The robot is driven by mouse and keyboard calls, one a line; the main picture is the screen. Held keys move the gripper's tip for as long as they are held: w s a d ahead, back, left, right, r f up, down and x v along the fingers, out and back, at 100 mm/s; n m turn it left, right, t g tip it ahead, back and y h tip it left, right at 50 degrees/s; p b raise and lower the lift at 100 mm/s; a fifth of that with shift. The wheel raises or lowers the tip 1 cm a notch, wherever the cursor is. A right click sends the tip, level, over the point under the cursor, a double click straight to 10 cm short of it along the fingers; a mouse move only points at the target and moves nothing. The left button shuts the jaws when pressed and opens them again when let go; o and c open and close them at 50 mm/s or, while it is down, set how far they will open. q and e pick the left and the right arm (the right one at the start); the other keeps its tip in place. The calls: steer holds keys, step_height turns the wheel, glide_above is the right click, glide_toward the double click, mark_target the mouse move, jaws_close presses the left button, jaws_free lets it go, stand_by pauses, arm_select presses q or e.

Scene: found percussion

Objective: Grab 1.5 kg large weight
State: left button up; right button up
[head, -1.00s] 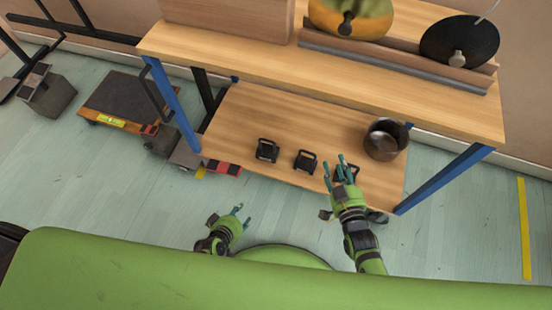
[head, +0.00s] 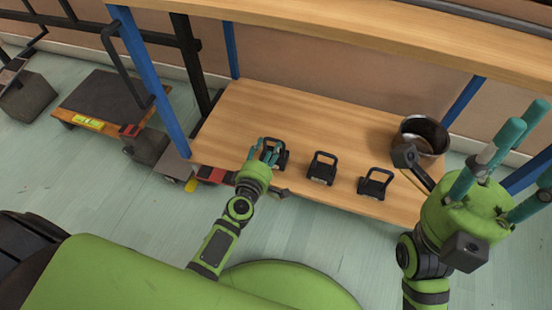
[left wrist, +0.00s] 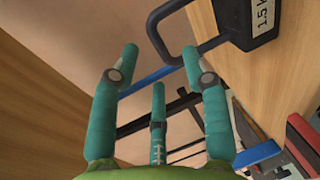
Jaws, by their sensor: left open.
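Three black weights with loop handles stand in a row on the lower wooden shelf: a left one (head: 278,163), a middle one (head: 322,168) and a right one (head: 375,183). My left gripper (head: 267,150) is open at the left weight and partly covers it. In the left wrist view, a weight labelled "1.5 K" (left wrist: 262,18), cut off by the top edge, lies beyond the spread teal fingers (left wrist: 160,62); its handle is not between them. My right gripper (head: 510,160) is raised at the right with its fingers apart and empty.
A dark metal pot (head: 424,135) stands at the right of the lower shelf (head: 270,105). The upper shelf (head: 370,45) overhangs behind. Blue posts (head: 150,75) frame the rack. A low wheeled platform (head: 100,100) stands left on the floor.

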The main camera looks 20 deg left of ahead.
mark_target(272, 140)
arm_select(q)
steer(key=w, duration=0.3)
steer(key=w+b, duration=0.1)
steer(key=w, duration=0.1)
steer(key=shift+w+f, duration=0.1)
steer(key=shift+f, duration=0.3)
jaws_close()
steer(key=shift+w+r, duration=0.15)
steer(key=shift+r, duration=0.15)
